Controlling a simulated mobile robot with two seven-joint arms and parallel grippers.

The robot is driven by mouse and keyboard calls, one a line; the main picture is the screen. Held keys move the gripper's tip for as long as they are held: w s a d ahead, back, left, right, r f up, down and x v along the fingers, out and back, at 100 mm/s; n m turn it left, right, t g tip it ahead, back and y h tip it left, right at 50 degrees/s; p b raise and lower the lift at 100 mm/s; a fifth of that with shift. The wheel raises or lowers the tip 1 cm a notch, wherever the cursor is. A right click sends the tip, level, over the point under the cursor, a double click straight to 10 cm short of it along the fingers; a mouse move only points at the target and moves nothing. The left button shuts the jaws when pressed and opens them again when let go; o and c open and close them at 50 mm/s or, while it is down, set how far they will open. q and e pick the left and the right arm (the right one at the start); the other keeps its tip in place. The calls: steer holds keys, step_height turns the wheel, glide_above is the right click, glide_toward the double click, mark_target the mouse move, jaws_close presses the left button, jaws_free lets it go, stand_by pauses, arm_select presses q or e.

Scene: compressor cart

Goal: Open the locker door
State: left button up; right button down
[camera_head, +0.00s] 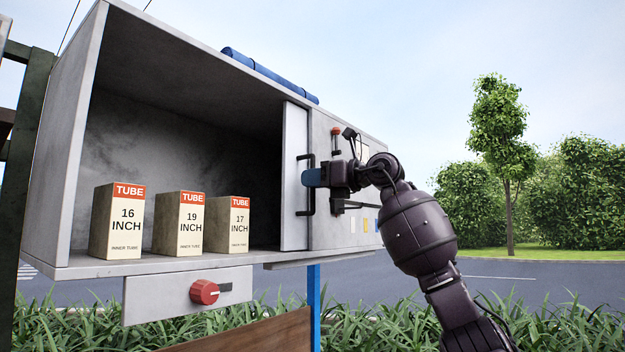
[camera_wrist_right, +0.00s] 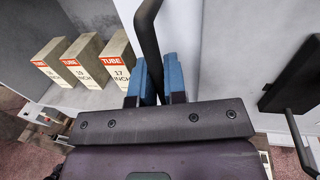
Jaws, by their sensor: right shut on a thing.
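The locker (camera_head: 60,170) is a grey box on a post with its left and middle front open. Its pale door panel (camera_head: 294,190) stands upright right of the opening, and a black vertical bar handle (camera_head: 299,207) is on it. My right gripper (camera_head: 312,177) has its blue fingers shut on the handle. In the right wrist view, the handle (camera_wrist_right: 149,40) runs up from between the fingers of my right gripper (camera_wrist_right: 158,85). My wrist hides part of the face beyond the handle. My left gripper is not in view.
Three tube boxes, 16 inch (camera_head: 117,225), 19 inch (camera_head: 180,225) and 17 inch (camera_head: 229,228), stand inside the locker. A red knob (camera_head: 204,292) is below. A red-topped lever (camera_head: 336,132) is near my wrist. A blue roll (camera_head: 270,73) lies on top.

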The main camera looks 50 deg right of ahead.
steer(key=c, duration=1.2)
jaws_free()
steer(key=shift+a, duration=0.1)
steer(key=b+v, duration=0.4)
steer(key=v, duration=0.6)
steer(key=shift+s, duration=0.4)
steer(key=shift+r, duration=0.1)
